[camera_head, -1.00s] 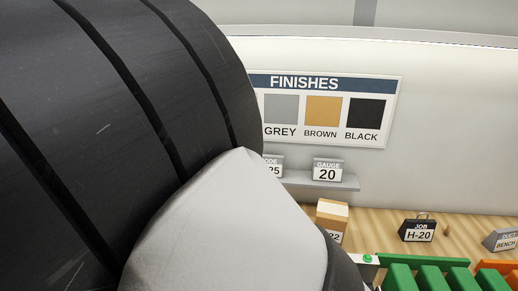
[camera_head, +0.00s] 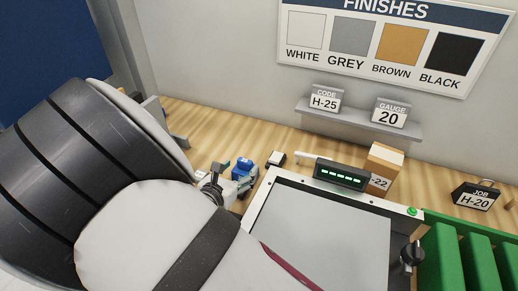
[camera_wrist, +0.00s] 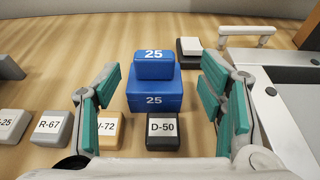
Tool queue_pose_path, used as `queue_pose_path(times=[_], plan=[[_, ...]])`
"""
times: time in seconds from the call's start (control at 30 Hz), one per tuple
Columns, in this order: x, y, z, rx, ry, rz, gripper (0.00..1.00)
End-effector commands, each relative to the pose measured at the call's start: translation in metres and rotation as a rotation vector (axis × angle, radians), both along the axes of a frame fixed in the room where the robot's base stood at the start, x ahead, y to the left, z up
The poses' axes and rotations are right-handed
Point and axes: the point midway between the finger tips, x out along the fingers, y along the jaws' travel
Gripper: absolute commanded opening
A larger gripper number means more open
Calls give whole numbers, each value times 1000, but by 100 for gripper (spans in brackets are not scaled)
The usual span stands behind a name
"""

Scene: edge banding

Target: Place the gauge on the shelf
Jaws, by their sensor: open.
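A blue stepped block marked 25 (camera_wrist: 154,97) stands on the wooden bench, with a smaller upper part above a wider lower part. It also shows in the head view (camera_head: 244,166), partly hidden by my gripper (camera_head: 228,184). In the wrist view my gripper (camera_wrist: 162,80) is open, with one teal-padded finger on each side of the blue block and a gap at both sides. The grey shelf (camera_head: 362,125) on the wall carries a CODE H-25 sign (camera_head: 325,100) and a GAUGE 20 sign (camera_head: 389,113).
A D-50 block (camera_wrist: 163,131) stands close in front of the blue block, with R-67 (camera_wrist: 50,128) and others to its left. A black-and-white block (camera_wrist: 189,46) lies behind. The machine (camera_head: 320,225) with a green display is at right; a cardboard box (camera_head: 382,163) stands below the shelf.

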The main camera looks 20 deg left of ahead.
Motion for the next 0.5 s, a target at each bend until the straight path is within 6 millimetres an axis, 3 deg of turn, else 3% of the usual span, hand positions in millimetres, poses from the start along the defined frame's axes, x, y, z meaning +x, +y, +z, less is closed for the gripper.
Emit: queue_pose_path(times=[0.17,0.5], plan=[[11,1,-2,1,0,0,63],[51,2,-13,1,0,0,63]])
